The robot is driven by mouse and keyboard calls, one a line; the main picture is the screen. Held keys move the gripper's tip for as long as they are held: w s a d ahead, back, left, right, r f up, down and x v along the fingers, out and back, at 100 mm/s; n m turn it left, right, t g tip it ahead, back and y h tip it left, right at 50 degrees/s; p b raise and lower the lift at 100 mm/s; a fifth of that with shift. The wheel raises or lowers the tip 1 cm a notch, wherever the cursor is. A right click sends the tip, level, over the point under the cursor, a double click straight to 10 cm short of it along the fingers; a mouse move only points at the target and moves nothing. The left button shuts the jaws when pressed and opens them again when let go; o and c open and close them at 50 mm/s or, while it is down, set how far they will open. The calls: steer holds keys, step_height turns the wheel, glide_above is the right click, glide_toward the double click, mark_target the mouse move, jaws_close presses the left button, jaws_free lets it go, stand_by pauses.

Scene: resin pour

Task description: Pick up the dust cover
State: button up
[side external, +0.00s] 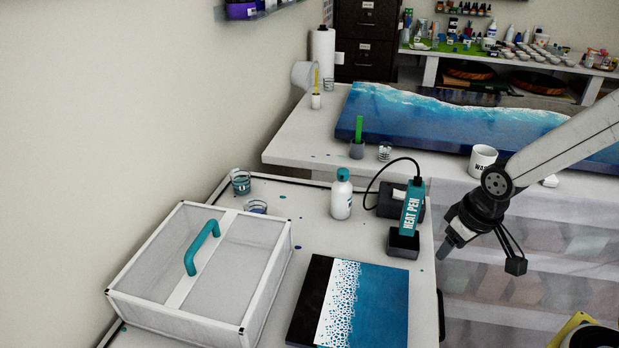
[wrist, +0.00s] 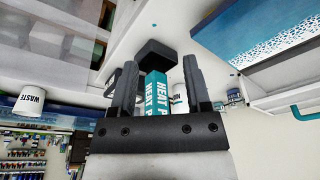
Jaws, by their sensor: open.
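The dust cover (side external: 250,268) is a white-framed box with translucent panels. It sits at the left of the near table, left of the blue resin panel. Its teal handle (side external: 202,247) arches over the middle bar of its top. In the wrist view only part of the teal handle (wrist: 306,113) shows at the right edge. My gripper (side external: 447,246) is at the table's right edge, well to the right of the dust cover. In the wrist view my gripper (wrist: 158,85) has its two fingers apart, with the heat pen seen beyond the gap.
The teal heat pen (side external: 411,208) stands upright in a dark holder. A white bottle (side external: 341,197), two small cups and a blue resin panel (side external: 366,305) are on the near table.

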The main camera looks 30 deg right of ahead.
steer(key=w+a+r+m+t, duration=0.1)
steer(key=w+a+r+m, duration=0.1)
steer(key=w+a, duration=0.55)
steer(key=m+t+y, duration=0.1)
steer(key=m+y, duration=0.4)
steer(key=m, duration=0.2)
glide_toward(198, 243)
step_height(198, 243, down, 2)
steer(key=a, duration=0.2)
steer(key=shift+w+a+f, duration=0.15)
steer(key=shift+w+f, duration=0.3)
steer(key=shift+f, duration=0.2)
steer(key=shift+w+a+f, duration=0.1)
steer(key=shift+w+f, duration=0.4)
steer(key=shift+f, duration=0.2)
steer(key=shift+x, duration=2.55)
steer(key=shift+w+d, duration=0.1)
steer(key=shift+w, duration=0.05)
steer(key=shift+c, duration=0.2)
jaws_close()
